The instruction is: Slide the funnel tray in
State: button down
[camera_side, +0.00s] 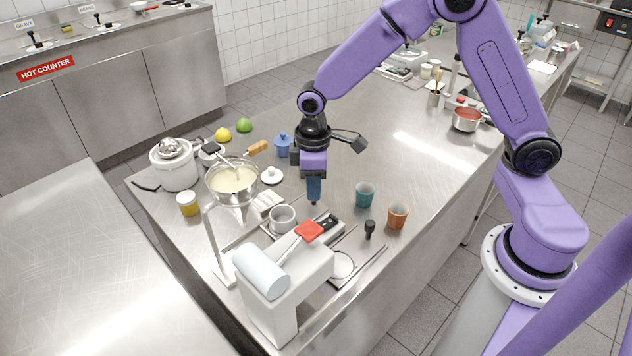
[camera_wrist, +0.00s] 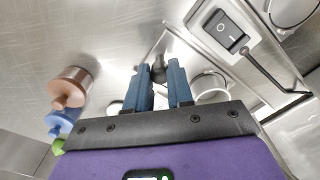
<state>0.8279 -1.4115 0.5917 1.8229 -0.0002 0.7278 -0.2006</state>
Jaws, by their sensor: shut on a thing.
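My gripper (camera_side: 314,196) points straight down over the steel counter, just behind the switch unit of a white machine (camera_side: 290,293). Its blue fingers (camera_wrist: 160,95) are closed around a small dark knob (camera_wrist: 158,70), seen between their tips in the wrist view. What the knob belongs to is hidden by the fingers. A shallow metal tray (camera_side: 366,268) lies along the machine's right side, with a ring (camera_side: 342,264) on it. I cannot tell which part is the funnel tray. The black rocker switch (camera_wrist: 228,30) is close to the fingers.
A white cup (camera_side: 282,218) is close on the left.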

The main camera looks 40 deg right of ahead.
aim_at(299, 213)
jog(key=a, duration=0.4)
jog(key=shift+a, duration=0.15)
jog(key=c, duration=1)
grip_release()
jog(key=shift+r, duration=0.1)
notch_tip(299, 213, up, 17)
jog(key=shift+r, duration=0.15)
